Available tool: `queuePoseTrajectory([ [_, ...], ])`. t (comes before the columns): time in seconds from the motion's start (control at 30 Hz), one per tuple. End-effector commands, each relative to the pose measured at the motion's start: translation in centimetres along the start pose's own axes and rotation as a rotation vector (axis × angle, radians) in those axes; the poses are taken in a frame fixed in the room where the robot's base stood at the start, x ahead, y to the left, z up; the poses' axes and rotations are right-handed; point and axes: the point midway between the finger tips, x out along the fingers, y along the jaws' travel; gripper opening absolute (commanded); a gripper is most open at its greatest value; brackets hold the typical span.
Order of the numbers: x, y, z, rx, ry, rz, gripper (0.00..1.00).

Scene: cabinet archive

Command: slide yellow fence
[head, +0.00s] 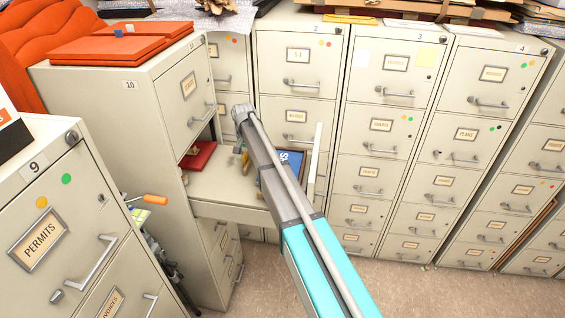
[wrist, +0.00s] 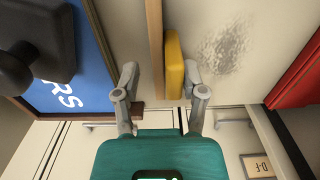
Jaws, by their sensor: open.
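The yellow fence (wrist: 174,65) shows in the wrist view as a short upright yellow bar on the pale drawer floor. It lies against or close beside a thin tan wooden strip (wrist: 155,45) on its left. My gripper (wrist: 161,72) is open, with one finger on either side of the fence and strip in the picture. The right finger is nearer the fence; I see no clear grip, and cannot tell the depth between them. In the head view my arm reaches over the open drawer (head: 225,190) of cabinet 10, and the fence cannot be made out clearly.
A blue framed sign (wrist: 75,50) with white letters and a dark knobbed object (wrist: 38,45) lie left of the fence. A red folder (wrist: 297,85) lies to the right; it also shows in the head view (head: 199,155). Filing cabinets (head: 295,110) stand close behind the drawer.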

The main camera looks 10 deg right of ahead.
Motion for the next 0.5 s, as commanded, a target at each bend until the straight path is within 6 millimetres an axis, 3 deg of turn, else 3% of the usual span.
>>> queuePoseTrajectory([
  [0.33,0.0,4.5,0.1,0.003,0.0,0.0,0.54],
  [0.5,-2.0,4.2,0.0,0.001,0.0,0.0,0.54],
])
